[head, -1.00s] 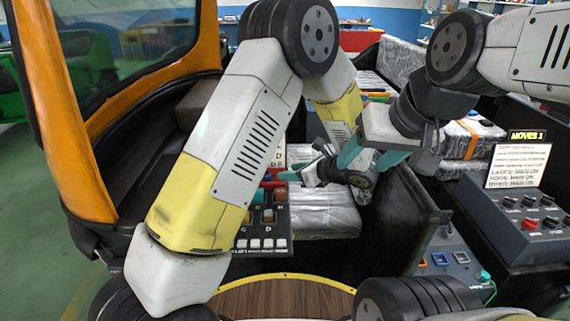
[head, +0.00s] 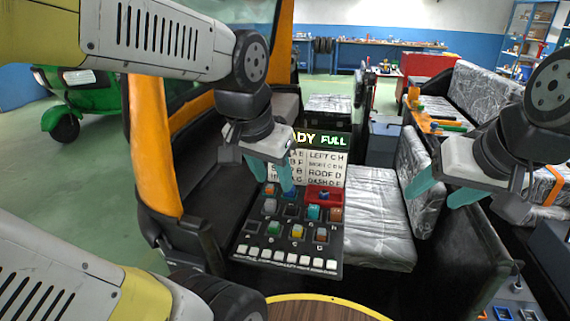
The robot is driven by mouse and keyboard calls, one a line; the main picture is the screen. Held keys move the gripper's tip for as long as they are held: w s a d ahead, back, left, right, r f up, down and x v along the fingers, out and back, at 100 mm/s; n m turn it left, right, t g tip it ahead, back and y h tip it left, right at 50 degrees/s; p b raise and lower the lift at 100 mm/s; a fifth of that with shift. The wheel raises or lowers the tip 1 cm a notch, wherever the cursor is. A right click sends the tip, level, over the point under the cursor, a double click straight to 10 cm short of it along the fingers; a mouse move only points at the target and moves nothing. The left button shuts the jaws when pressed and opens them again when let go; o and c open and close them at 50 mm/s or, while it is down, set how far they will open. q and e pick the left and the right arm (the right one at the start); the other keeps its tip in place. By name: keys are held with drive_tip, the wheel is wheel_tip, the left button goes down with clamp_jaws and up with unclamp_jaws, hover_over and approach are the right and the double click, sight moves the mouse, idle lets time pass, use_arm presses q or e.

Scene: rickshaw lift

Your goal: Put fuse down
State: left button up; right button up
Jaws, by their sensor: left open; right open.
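A black fuse panel (head: 250,243) sits on the rickshaw's seat area with coloured fuses in its rows. A green fuse (head: 274,228), a yellow fuse (head: 297,231), a teal fuse (head: 313,212) and a brown fuse (head: 335,214) show in it. A red tray (head: 324,195) lies at the panel's far right corner. My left gripper (head: 272,182) points down over the panel's far left part, fingers apart; I see no fuse clearly held, and its fingers hide part of the panel. My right gripper (head: 440,192) hangs open and empty over the right side, beside the silver seat.
An orange frame post (head: 155,150) rises at the left. A wooden round top (head: 325,309) is at the front.

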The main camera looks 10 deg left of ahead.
use_arm(q)
drive_tip(key=s+r+n+t, duration=0.1)
drive_tip(key=s+r+n+h, duration=0.1)
drive_tip(key=shift+d+r+n+t, duration=0.1)
drive_tip(key=shift+d+n+t, duration=0.15)
drive_tip(key=shift+n+t, duration=0.15)
